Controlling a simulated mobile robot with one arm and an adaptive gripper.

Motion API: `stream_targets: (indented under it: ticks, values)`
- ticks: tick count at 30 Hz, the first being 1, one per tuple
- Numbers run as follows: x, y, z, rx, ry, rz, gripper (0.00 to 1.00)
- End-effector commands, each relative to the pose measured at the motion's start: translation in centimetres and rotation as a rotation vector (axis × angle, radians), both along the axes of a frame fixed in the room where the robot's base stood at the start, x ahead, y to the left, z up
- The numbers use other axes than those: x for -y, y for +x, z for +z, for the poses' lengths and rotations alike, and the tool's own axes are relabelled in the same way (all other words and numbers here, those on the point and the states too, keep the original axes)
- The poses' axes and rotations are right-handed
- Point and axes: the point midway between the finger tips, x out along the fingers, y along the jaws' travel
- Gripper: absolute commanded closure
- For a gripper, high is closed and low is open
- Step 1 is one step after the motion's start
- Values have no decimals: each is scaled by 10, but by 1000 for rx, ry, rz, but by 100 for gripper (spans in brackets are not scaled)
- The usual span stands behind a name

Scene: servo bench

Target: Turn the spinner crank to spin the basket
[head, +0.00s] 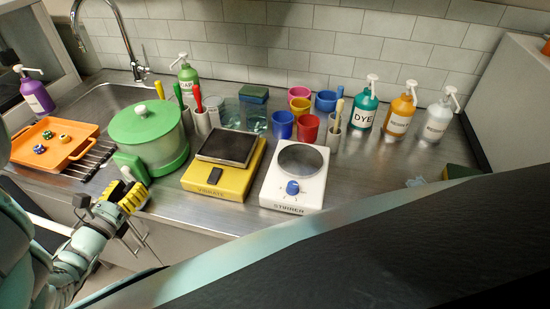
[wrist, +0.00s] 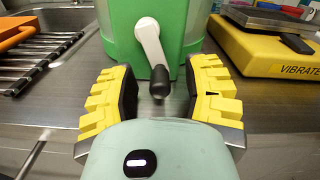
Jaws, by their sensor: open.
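The green spinner (head: 147,135) stands on the steel counter at the left, with a green lid and a pale knob on top. Its body also fills the upper middle of the wrist view (wrist: 190,35). On its front is the crank, with a white arm (wrist: 149,38) and a dark handle (wrist: 159,82) hanging down. The basket inside is not clearly visible. My gripper (wrist: 160,95) is open, with its yellow fingers on either side of the crank handle and gaps showing on both sides. In the head view my gripper (head: 128,194) is at the front of the spinner.
A yellow vibrating plate (head: 225,180) stands right of the spinner, then a white stirrer (head: 295,185). An orange tray (head: 50,150) sits on a drying rack to the left. Cups (head: 307,128) and pump bottles (head: 400,112) stand behind. The counter's front strip is bare.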

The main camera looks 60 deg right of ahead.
Motion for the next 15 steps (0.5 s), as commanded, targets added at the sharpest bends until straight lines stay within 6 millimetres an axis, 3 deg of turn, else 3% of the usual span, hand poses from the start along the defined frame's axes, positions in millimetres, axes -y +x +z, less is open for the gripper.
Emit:
stream_targets:
  ticks: [2, 15]
  values:
    - [1, -1, 0, 0, 0, -3, 50]
    - [1, -1, 0, 0, 0, -2, 96]
